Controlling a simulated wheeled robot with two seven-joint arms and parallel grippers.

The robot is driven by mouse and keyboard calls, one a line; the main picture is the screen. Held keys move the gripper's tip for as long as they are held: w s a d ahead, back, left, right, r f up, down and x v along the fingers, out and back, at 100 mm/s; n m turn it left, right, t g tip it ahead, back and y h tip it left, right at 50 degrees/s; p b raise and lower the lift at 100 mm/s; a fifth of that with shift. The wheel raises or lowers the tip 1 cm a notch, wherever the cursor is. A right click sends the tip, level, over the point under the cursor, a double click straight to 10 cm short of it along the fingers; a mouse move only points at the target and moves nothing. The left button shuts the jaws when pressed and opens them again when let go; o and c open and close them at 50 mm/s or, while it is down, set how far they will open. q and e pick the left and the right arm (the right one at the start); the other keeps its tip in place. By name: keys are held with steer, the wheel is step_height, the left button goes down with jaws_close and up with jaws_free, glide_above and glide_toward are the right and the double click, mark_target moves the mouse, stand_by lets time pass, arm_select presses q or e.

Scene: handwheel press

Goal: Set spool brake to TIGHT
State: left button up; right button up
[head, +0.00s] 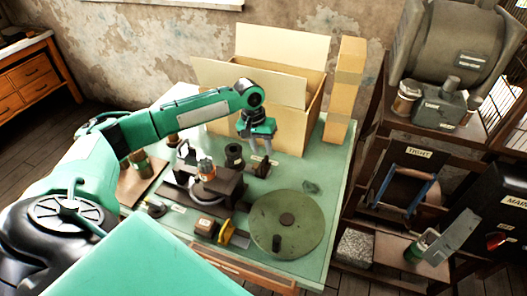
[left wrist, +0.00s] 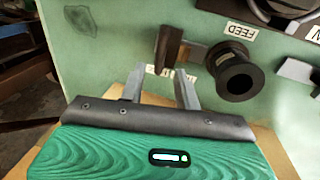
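A black flanged spool (head: 234,155) stands near the back of the green table, and it shows large in the left wrist view (left wrist: 235,76). Beside it is a small dark brown upright lever-like piece (head: 262,168), also in the left wrist view (left wrist: 168,46); I cannot tell for sure that it is the brake. A white label (left wrist: 160,73) by it is mostly hidden behind my fingers. My left gripper (head: 261,147) points down just above this piece, its fingers (left wrist: 160,90) apart with nothing between them. My right gripper is not in view.
An open cardboard box (head: 275,120) stands right behind my left gripper. A round green disc (head: 287,225) lies at the front right of the table (head: 325,190). A FEED label (left wrist: 239,31) lies past the spool. A cluttered shelf (head: 400,222) is at right.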

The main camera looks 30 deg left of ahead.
arm_select(q)
steer(key=shift+d+f, duration=0.25)
steer(key=shift+f, duration=1.1)
jaws_close()
steer(key=shift+a+r+p, duration=0.1)
steer(key=shift+a+p, duration=0.2)
steer(key=shift+p, duration=0.05)
steer(key=a, duration=0.2)
steer(key=s+a+p, duration=0.1)
steer(key=a, duration=0.1)
steer(key=shift+p, duration=0.3)
steer(key=shift+a, duration=0.15)
